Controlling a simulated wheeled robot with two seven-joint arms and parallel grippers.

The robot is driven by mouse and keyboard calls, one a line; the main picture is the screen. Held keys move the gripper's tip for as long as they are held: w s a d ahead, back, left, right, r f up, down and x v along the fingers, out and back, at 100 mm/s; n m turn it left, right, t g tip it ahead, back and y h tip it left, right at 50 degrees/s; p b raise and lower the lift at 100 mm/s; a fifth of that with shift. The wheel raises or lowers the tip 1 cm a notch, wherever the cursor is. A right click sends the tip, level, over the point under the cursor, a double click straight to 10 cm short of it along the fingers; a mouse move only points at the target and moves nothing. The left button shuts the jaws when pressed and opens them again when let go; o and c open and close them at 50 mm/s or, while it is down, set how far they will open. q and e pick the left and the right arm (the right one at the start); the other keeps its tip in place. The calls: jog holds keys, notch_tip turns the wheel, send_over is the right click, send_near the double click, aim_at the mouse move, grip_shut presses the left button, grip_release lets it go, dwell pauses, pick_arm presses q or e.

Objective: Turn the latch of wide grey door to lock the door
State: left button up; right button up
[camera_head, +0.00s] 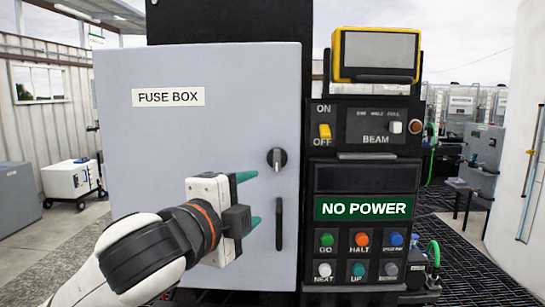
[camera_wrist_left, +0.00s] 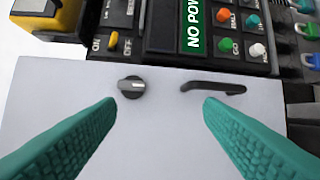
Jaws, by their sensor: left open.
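The wide grey door (camera_head: 150,160), labelled "FUSE BOX", looks shut in the head view. It also fills the lower part of the left wrist view (camera_wrist_left: 60,90). Its latch is a round dark knob (camera_head: 277,158) near the door's right edge, and it shows in the left wrist view (camera_wrist_left: 131,87). A dark vertical handle (camera_head: 279,224) sits below the latch; it also shows in the wrist view (camera_wrist_left: 213,88). My left gripper (camera_head: 252,198) is open and empty in front of the door, its green fingers pointing toward the latch side, apart from the latch. My right gripper is not in view.
Right of the door stands a control panel with a "NO POWER" display (camera_head: 364,207), several coloured buttons and a yellow-framed screen (camera_head: 376,52). A white wheeled unit (camera_head: 72,180) stands at the left. A white cylinder wall (camera_head: 525,150) is at the far right.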

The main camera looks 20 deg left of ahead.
aim_at(275, 162)
pick_arm(q)
notch_tip(275, 162, up, 4)
jog(key=s+m+t, duration=0.1)
jog(key=s, duration=0.1)
jog(key=w+p, duration=0.1)
jog(key=w, duration=0.2)
jog(key=w+p, duration=0.2)
jog(key=w, duration=0.2)
jog(key=w+p, duration=0.1)
jog(key=w, duration=0.3)
jog(key=shift+w+d+f, duration=0.1)
jog(key=shift+w+d, duration=0.1)
jog(key=shift+d, duration=0.1)
jog(key=shift+w+d+f+p, duration=0.15)
jog(key=shift+w+p, duration=0.15)
jog(key=shift+w, duration=0.15)
jog(key=c, duration=1)
